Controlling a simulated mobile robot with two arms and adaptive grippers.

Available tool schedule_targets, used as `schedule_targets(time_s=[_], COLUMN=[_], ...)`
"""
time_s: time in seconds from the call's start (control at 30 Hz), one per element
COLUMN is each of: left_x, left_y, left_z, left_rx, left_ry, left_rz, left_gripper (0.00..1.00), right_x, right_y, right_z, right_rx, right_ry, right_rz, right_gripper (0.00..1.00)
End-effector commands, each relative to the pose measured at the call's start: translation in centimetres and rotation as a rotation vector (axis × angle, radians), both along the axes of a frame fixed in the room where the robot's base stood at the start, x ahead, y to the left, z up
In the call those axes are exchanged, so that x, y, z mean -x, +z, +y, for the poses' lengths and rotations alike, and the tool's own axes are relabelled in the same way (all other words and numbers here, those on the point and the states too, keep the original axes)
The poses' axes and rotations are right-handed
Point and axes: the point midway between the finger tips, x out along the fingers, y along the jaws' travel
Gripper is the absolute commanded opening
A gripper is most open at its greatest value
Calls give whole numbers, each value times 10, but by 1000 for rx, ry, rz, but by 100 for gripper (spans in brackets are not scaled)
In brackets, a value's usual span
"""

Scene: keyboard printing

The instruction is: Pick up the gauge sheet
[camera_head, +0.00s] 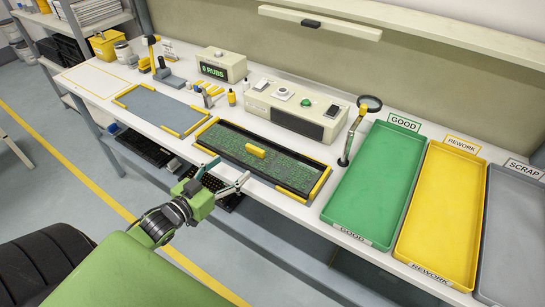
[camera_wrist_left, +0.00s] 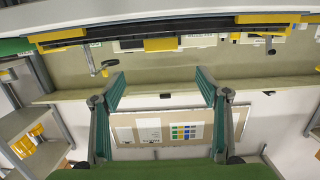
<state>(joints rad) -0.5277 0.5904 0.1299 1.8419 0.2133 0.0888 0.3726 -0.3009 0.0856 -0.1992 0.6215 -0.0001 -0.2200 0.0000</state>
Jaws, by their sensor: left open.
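A flat green patterned sheet (camera_head: 230,148) with a yellow grip bar (camera_head: 257,150) lies in a dark frame with yellow edge pieces on the bench; I take it as the gauge sheet. My left gripper (camera_head: 228,173) is open and empty at the bench's front edge, just in front of the sheet's left part. Its fingers are apart, also in the left wrist view (camera_wrist_left: 162,80), with nothing between them. That view seems upside down, with the bench along its top. My right gripper is not in view.
Right of the sheet stand a magnifier (camera_head: 369,104), a green tray (camera_head: 376,178), a yellow tray (camera_head: 437,215) and a grey tray (camera_head: 515,235). A grey mat (camera_head: 158,105) lies to the left. A control box (camera_head: 293,110) and a display box (camera_head: 222,66) stand behind.

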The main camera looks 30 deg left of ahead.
Motion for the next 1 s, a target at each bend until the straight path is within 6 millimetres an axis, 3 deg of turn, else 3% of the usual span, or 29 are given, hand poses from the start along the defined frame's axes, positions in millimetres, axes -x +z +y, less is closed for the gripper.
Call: schedule_targets(time_s=[0.2,0.4,0.77,1.0], left_x=[-33,-64,-88,-119], left_y=[-3,-9,-13,-19], left_z=[-2,-4,-7,-11], left_rx=[-1,-1,0,0], left_ry=[1,2,1,2], left_rz=[-3,-1,1,0], left_gripper=[68,68,68,68], right_x=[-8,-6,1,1], right_y=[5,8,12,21], right_z=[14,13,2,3], right_rx=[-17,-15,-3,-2], right_ry=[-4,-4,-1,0], right_rz=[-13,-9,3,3], right_gripper=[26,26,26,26])
